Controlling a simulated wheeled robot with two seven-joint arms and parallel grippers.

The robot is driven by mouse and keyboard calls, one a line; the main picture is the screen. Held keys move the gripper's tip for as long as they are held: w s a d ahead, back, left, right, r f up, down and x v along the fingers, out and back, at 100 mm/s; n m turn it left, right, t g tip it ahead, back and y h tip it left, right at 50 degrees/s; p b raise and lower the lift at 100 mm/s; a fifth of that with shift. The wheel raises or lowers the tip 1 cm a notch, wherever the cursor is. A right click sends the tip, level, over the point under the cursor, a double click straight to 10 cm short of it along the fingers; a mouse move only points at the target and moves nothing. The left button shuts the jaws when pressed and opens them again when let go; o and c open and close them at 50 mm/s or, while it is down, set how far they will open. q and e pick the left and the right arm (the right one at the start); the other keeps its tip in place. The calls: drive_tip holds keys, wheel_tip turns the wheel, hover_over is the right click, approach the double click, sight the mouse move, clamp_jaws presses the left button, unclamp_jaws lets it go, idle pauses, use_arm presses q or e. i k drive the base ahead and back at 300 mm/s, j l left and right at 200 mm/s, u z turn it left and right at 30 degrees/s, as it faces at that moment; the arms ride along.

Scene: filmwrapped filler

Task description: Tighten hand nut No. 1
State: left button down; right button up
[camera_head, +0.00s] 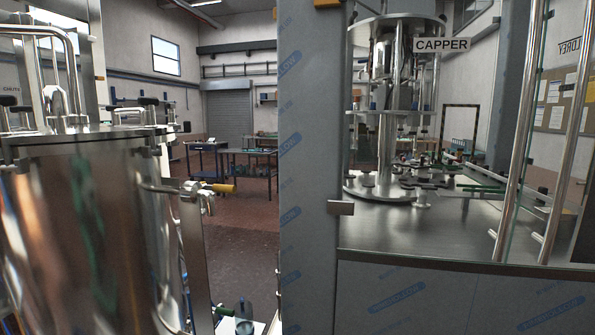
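A large shiny steel tank (95,225) fills the left of the head view. Its flat lid (90,136) carries several dark knobs that look like hand nuts. One black knob (148,102) stands at the lid's right side, and another (9,101) is at the far left edge. No number shows on them, so I cannot tell which is No. 1, nor how tight any is. Neither of my grippers is in view.
A steel pipe with a yellow-handled valve (218,188) sticks out right of the tank. A film-wrapped grey post (308,180) stands close in the middle. Right of it is a capper machine (390,110) on a steel deck (430,235). Open floor (240,225) and work tables (250,155) lie behind.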

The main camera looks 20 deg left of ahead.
sight(170, 107)
drive_tip(key=i+u, duration=0.15)
drive_tip(key=u, duration=1.35)
